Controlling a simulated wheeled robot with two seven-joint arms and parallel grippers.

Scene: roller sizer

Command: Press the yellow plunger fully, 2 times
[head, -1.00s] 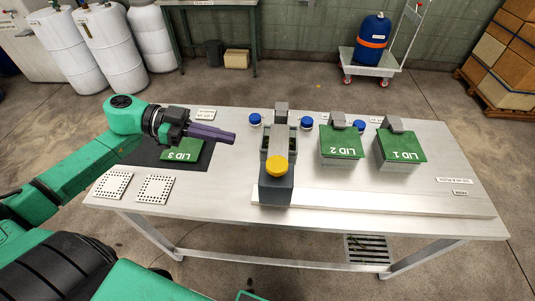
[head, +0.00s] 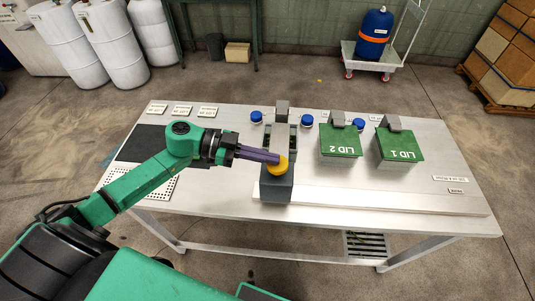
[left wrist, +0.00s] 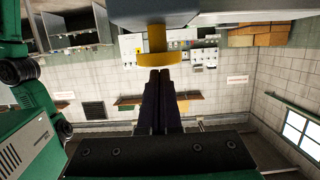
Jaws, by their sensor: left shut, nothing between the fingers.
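The yellow plunger (head: 282,168) sits at the front of the grey roller sizer (head: 276,190) on the table. My left gripper (head: 277,158) is shut and empty, with its purple fingertips at the plunger's left and upper side in the head view. In the left wrist view the plunger (left wrist: 158,62) stands right at the tips of the closed fingers (left wrist: 160,74). I cannot tell whether they touch or how far the plunger is pressed in. My right gripper is not in view.
Green lids marked LID 2 (head: 340,142) and LID 1 (head: 400,146) stand to the right of the sizer. Blue-capped containers (head: 306,121) stand near it. A dark mat (head: 142,143) and a perforated plate (head: 155,184) lie at left, partly behind my arm. The front right tabletop is mostly clear.

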